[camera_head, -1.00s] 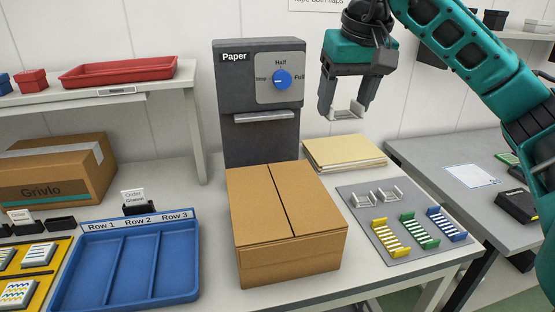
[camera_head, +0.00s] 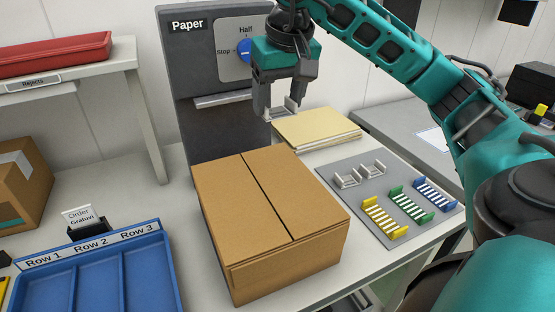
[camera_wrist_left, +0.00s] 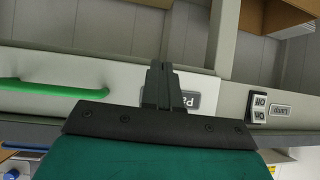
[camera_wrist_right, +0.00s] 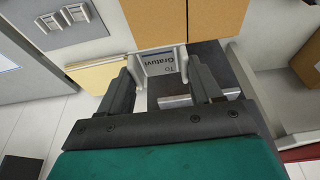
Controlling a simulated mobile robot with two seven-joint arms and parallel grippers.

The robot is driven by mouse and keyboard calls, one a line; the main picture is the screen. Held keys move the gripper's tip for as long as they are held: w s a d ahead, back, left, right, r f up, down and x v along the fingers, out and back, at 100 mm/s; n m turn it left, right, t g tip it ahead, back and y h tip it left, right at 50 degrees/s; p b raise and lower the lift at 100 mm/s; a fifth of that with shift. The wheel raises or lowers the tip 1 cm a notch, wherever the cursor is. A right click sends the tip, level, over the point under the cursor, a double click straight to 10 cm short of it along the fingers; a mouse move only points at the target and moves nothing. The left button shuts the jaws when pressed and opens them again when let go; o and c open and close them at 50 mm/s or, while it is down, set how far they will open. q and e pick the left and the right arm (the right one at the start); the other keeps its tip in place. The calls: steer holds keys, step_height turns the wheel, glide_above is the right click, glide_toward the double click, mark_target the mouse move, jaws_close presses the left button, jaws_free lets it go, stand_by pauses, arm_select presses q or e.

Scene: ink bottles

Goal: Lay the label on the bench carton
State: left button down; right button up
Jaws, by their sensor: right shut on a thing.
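The closed brown carton (camera_head: 300,205) stands on the bench, its two top flaps meeting at a seam. My right gripper (camera_head: 280,108) is shut on the label, a small white piece with raised ends (camera_head: 284,111). It holds the label in the air beyond the carton's far edge, in front of the paper machine. In the right wrist view the label (camera_wrist_right: 160,62) reads "To Gratuvi" between the fingertips, and the carton (camera_wrist_right: 165,22) shows past it. My left gripper (camera_wrist_left: 160,85) shows only in the left wrist view, fingers together, empty, before a pale panel.
The grey paper machine (camera_head: 205,85) stands behind the carton. A stack of cream paper (camera_head: 318,129) lies behind it on the right. A grey mat (camera_head: 372,215) with several white, yellow, green and blue racks lies right of it. A blue tray (camera_head: 158,245) with rows stands left.

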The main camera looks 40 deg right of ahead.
glide_above(276, 165)
steer(key=s, duration=0.1)
step_height(276, 165, down, 7)
steer(key=shift+a+f+b, duration=0.1)
steer(key=shift+a+b, duration=0.05)
steer(key=shift+b, duration=0.25)
step_height(276, 165, down, 4)
steer(key=shift+s+r, duration=0.1)
steer(key=shift+f, duration=0.45)
steer(key=shift+f+b, duration=0.1)
steer(key=shift+b, duration=0.2)
steer(key=o, duration=0.9)
steer(key=shift+c, duration=0.2)
steer(key=shift+o, duration=0.8)
